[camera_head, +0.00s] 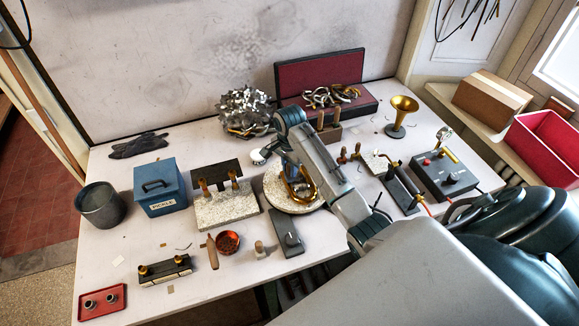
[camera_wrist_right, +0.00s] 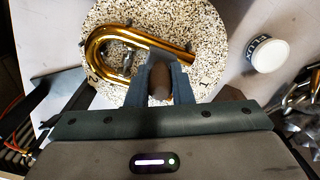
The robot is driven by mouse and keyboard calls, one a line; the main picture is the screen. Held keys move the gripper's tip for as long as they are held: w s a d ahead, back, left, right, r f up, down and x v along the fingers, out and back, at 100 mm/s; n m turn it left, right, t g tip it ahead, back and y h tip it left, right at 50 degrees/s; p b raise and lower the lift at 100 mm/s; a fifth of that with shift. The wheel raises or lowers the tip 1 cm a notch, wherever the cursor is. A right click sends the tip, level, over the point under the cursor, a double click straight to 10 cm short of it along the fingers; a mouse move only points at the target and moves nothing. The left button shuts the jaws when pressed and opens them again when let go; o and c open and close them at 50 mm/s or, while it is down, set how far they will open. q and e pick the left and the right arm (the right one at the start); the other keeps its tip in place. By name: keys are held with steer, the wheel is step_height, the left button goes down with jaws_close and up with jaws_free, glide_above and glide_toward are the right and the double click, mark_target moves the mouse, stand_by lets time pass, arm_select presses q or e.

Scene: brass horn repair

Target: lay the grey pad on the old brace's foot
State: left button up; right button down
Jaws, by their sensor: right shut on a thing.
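The curved brass tube (camera_head: 297,190) lies on a round speckled slab (camera_head: 273,199) in the middle of the bench. In the right wrist view the tube (camera_wrist_right: 100,45) bends at the left, and a small metal piece (camera_wrist_right: 127,62), perhaps the old brace, sits inside the bend. My right gripper (camera_wrist_right: 161,68) is over the slab, shut on a brown handle (camera_wrist_right: 160,82) with a dark grey part (camera_wrist_right: 168,57) beyond it, likely the grey pad. That part overlaps the tube in this view; I cannot tell whether they touch. In the head view my right gripper (camera_head: 285,163) is partly hidden. My left gripper is out of view.
A white flux pot (camera_wrist_right: 268,54) stands beside the slab. A blue pickle box (camera_head: 160,188), a speckled block (camera_head: 228,210) and a grey pedal-like box (camera_head: 287,234) stand nearby. A tool rack (camera_head: 329,133) is behind my arm. Free bench shows at the front left.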

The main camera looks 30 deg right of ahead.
steer(key=shift+f, duration=0.35)
steer(key=c, duration=0.7)
jaws_free()
steer(key=shift+r, duration=3.5)
